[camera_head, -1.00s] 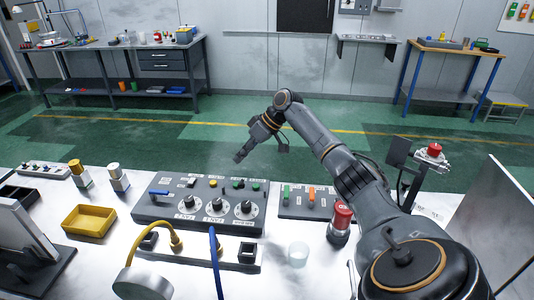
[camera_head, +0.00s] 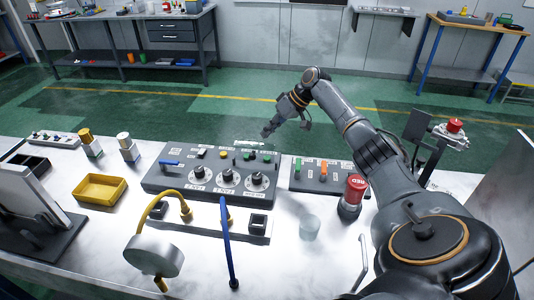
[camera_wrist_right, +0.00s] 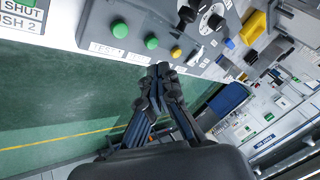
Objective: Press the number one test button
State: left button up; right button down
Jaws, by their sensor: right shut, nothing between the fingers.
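The dark control panel (camera_head: 165,183) stands on the bench with several dials and a row of buttons. Two green buttons (camera_head: 246,156) (camera_head: 267,157) sit near its far edge, right of a yellow button (camera_head: 223,154). My right gripper (camera_head: 267,132) is shut and empty, beyond the panel's far edge. Its fingertips (camera_wrist_right: 160,72) appear just below the nearer green button and look apart from it. My left gripper is not in view.
A smaller panel (camera_head: 318,188) with green and orange switches and a red cylinder (camera_head: 352,194) stand to the right. A yellow tray (camera_head: 100,190) lies left. Open floor lies beyond the bench.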

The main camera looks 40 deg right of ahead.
notch_tip(320, 180, down, 6)
jog(key=b, duration=0.4)
jog(key=shift+r, duration=0.25)
jog(key=shift+f+b, duration=0.45)
jog(key=shift+f, duration=0.45)
jog(key=shift+f, duration=0.15)
jog(key=shift+f, duration=0.25)
jog(key=shift+f+b, duration=0.35)
jog(key=shift+f, duration=0.15)
dwell(0.7)
dwell(0.3)
jog(key=shift+r+p, duration=0.8)
jog(key=shift+r, duration=0.1)
jog(key=shift+r, duration=0.1)
